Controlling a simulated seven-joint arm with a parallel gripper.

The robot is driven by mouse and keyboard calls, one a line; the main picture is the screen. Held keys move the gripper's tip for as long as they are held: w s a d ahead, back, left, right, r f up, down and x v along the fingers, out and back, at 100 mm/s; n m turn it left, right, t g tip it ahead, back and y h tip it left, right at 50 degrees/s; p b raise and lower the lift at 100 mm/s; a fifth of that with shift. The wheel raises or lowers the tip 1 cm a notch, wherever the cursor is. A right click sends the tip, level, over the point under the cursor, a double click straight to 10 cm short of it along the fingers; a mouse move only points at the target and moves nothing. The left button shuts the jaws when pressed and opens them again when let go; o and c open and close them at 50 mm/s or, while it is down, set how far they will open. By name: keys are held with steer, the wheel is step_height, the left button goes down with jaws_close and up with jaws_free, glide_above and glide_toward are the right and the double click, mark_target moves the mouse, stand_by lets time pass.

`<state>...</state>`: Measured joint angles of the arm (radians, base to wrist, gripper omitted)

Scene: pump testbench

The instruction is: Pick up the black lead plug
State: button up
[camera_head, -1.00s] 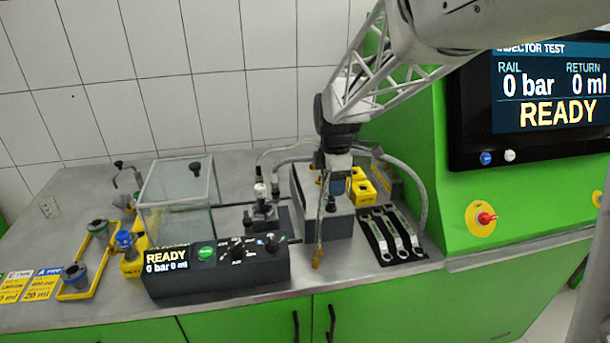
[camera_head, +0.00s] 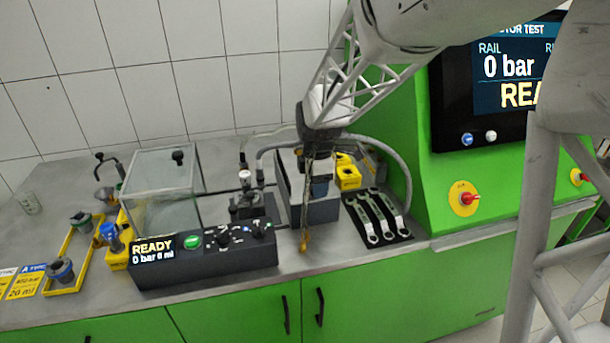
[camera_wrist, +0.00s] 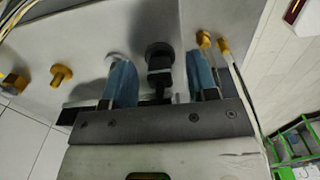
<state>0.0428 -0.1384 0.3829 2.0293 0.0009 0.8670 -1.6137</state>
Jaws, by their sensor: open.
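A black plug (camera_wrist: 160,60) with a wide round head shows in the wrist view, between the two blue fingers of my gripper (camera_wrist: 158,74). The fingers stand apart on either side of it, with a visible gap at each side. In the head view my gripper (camera_head: 319,186) points down in front of the grey box (camera_head: 320,211) on the bench, and the plug is hidden there. A thin lead with a brass-coloured end (camera_head: 304,243) hangs down the front of the box.
Wrenches (camera_head: 374,215) lie on a black mat right of the box. A control panel (camera_head: 205,257) and a glass-walled case (camera_head: 160,195) stand left. In the wrist view, brass fittings (camera_wrist: 61,76) and thin leads (camera_wrist: 240,85) are near the fingers.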

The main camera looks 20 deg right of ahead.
steer(key=shift+c, duration=0.4)
jaws_close()
steer(key=shift+r, duration=0.1)
stand_by(0.3)
steer(key=shift+r, duration=0.4)
step_height(320, 180, up, 3)
steer(key=shift+s+f, duration=0.15)
steer(key=shift+f, duration=0.05)
steer(key=s+r, duration=0.1)
steer(key=s, duration=1.4)
steer(key=shift+s+a+r, duration=0.2)
steer(key=shift+s+a, duration=0.1)
steer(key=shift+s, duration=0.05)
steer(key=shift+w, duration=0.15)
